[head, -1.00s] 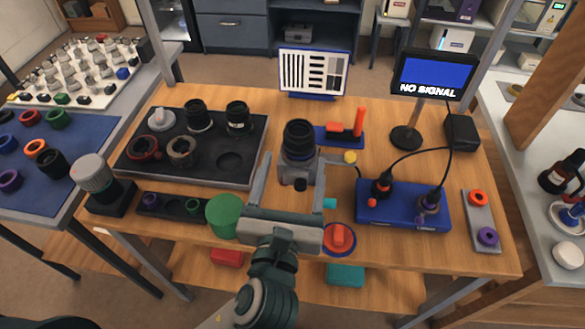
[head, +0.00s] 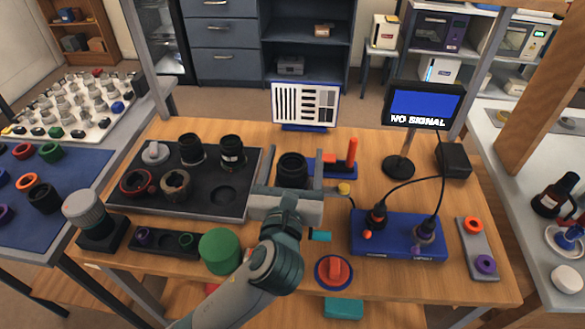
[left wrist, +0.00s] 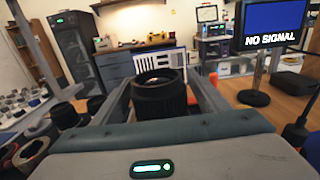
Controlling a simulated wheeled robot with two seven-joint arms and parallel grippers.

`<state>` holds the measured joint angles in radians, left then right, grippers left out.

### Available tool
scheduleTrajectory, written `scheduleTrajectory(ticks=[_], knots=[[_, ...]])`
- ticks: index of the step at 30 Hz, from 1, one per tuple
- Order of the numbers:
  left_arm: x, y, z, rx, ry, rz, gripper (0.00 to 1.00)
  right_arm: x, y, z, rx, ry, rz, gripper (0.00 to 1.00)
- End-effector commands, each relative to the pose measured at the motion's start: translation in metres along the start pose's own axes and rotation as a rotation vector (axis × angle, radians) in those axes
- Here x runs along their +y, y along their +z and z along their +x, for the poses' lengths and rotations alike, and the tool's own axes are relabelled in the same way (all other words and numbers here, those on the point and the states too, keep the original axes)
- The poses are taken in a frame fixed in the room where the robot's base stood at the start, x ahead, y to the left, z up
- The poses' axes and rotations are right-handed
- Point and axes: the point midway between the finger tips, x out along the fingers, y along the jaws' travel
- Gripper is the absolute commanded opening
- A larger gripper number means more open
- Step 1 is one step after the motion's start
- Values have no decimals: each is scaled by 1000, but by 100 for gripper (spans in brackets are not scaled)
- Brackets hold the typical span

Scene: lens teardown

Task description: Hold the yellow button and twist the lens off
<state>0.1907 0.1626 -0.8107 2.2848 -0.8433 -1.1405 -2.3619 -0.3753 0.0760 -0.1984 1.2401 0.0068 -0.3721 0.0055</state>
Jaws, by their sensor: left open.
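A dark, ribbed lens (head: 292,166) stands upright at the middle of the wooden table, and its body below is mostly hidden by my left gripper. My left gripper (head: 294,181) is open, with one finger on each side of the lens. In the left wrist view the lens (left wrist: 159,95) sits between the two spread fingers, with gaps seeming to show at its sides. A yellow button (head: 344,187) is just right of the gripper, apart from it. My right gripper is not in view.
A dark tray (head: 240,205) with several lens parts lies left. A green cylinder (head: 221,251) and a red knob on a round base (head: 334,270) stand at the front. A blue box (head: 398,247) with cables and a NO SIGNAL monitor (head: 425,104) are right. A striped chart (head: 305,104) stands behind.

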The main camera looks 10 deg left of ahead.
Motion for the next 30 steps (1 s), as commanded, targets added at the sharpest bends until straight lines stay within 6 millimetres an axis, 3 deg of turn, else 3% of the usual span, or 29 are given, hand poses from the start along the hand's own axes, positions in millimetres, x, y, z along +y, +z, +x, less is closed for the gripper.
scheduleTrajectory(ticks=[11,15,18,30], knots=[[0,0,4,1,0,-1,68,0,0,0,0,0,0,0],[0,0,4,1,0,-1,34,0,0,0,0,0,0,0],[0,0,4,1,0,-1,17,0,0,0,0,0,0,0],[0,0,3,1,0,-1,17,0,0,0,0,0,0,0]])
